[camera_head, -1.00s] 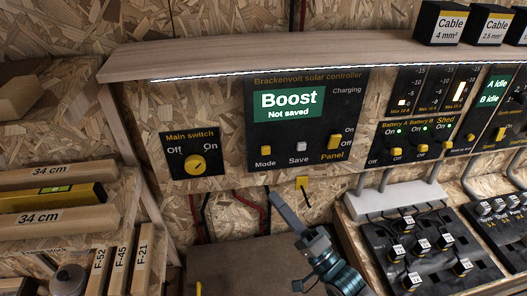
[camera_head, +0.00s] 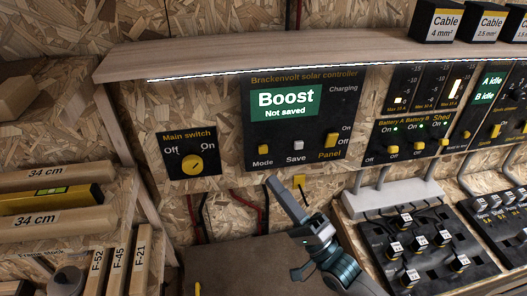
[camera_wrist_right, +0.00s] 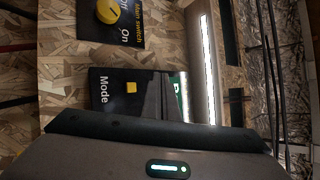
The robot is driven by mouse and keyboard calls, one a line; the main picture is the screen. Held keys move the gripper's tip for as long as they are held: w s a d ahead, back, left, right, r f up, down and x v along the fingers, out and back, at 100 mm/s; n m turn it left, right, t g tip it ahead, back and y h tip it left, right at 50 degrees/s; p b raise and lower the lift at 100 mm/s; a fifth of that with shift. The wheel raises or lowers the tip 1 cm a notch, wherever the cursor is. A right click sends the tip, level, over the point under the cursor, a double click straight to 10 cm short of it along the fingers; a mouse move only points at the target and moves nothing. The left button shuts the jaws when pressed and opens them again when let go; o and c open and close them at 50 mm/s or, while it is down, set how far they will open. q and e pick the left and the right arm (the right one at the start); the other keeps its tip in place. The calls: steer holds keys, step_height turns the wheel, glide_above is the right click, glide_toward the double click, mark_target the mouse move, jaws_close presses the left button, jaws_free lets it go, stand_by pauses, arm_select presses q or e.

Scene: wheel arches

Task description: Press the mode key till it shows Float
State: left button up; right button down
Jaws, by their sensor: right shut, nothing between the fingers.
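The solar controller panel (camera_head: 330,105) is black, with a green display (camera_head: 285,103) that reads "Boost" and "Not saved". The yellow mode key (camera_head: 264,149) is at the panel's lower left, above its label "Mode". In the right wrist view the gripper body covers the lower part. My left gripper is not in view.
Right of the mode key are a white Save key (camera_head: 298,145) and a yellow Panel switch (camera_head: 331,141). The main switch (camera_head: 192,164) is on the left. A wooden shelf (camera_head: 290,52) overhangs the panel.

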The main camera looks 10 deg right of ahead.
steer(key=w+b, duration=0.2)
steer(key=w, duration=0.5)
steer(key=shift+w, duration=0.4)
steer(key=shift+w+b, duration=0.45)
steer(key=shift+w, duration=0.45)
stand_by(2.6)
steer(key=shift+s, duration=0.1)
stand_by(0.3)
steer(key=shift+s+p, duration=0.4)
steer(key=shift+s, duration=0.4)
steer(key=shift+s+p, duration=0.9)
steer(key=shift+s, duration=1.6)
